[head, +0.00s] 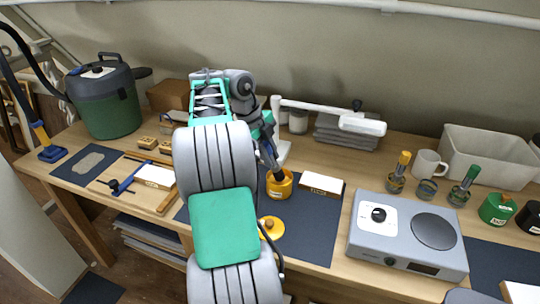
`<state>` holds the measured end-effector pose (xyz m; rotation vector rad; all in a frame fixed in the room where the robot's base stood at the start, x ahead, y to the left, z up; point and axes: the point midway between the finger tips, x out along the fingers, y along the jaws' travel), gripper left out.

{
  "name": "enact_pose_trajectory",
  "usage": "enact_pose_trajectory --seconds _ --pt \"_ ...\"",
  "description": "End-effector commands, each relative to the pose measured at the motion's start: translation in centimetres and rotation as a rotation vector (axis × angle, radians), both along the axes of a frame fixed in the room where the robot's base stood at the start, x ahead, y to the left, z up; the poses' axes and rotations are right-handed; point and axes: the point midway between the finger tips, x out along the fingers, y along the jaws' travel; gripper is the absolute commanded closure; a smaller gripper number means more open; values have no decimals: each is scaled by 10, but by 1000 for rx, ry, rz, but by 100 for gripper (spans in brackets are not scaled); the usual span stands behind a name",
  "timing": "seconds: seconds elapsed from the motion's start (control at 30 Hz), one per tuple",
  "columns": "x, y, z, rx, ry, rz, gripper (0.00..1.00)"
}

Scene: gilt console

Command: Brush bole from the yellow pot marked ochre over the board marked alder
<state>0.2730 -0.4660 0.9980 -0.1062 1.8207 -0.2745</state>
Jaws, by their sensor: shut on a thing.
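A yellow-orange pot (279,190) with a small label stands open on the dark mat, in the middle of the head view. A white-topped board (321,182) with a label on its wooden front edge lies just right of it. Both labels are too small to read. My gripper (268,148) is above and slightly left of the pot, partly hidden by my arm. It is shut on a dark, slim brush (273,168), which slants down to the pot's mouth. The brush tip is hidden in the pot. A yellow lid (270,228) lies on the mat in front.
A grey hotplate device (408,237) stands right of the dark mat (318,225). Jars with brushes (398,174), a mug (428,165), a green pot (495,209) and a black pot (528,219) stand further right. Another white board (155,176) lies left. A white lamp (340,116) reaches over the back.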

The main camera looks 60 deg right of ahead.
Motion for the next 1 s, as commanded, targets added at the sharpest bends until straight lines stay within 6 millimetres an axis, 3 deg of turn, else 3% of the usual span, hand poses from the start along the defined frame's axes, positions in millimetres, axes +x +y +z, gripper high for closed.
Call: enact_pose_trajectory --seconds 1.0 --pt "0 0 -12 0 0 0 100"
